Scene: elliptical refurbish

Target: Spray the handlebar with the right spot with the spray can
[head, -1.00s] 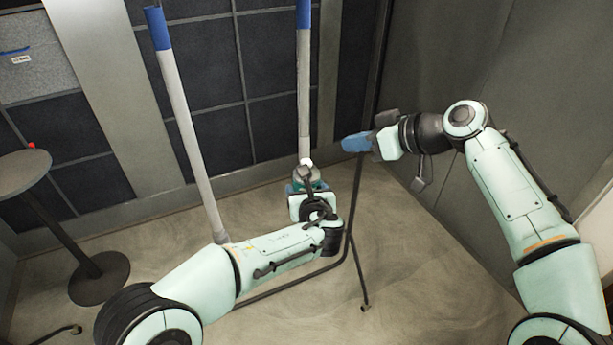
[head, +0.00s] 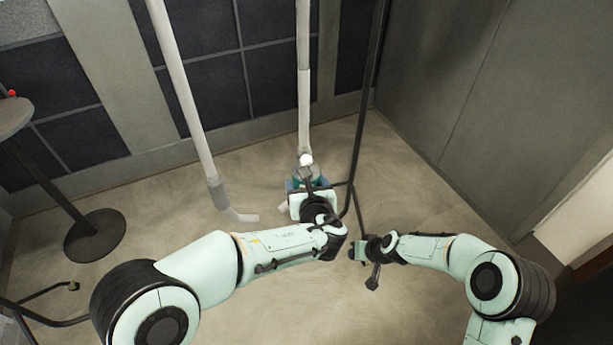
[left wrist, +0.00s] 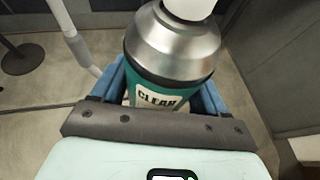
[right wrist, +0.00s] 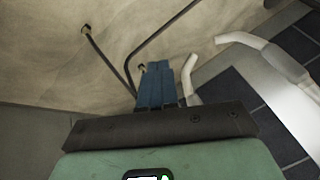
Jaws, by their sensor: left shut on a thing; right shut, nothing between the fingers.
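The spray can (left wrist: 172,60), teal with a silver shoulder, white top and CLEAR label, is between the blue fingers of my left gripper (head: 304,186). In the head view its white top (head: 306,160) shows in front of the right pale tube. The handlebar appears as two long pale tubes, a left one (head: 180,90) and a right one (head: 304,110), with bent lower ends. The right tube's lower end is partly hidden by the can and my left gripper. No spot can be made out. My right gripper (head: 357,250) is shut and empty, low and right of the can.
A thin black stand (head: 364,105) rises beside my grippers, with legs on the floor. A round side table (head: 12,115) with a small red item stands at the left. Walls close off the back and right. The floor (head: 430,200) at right is open.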

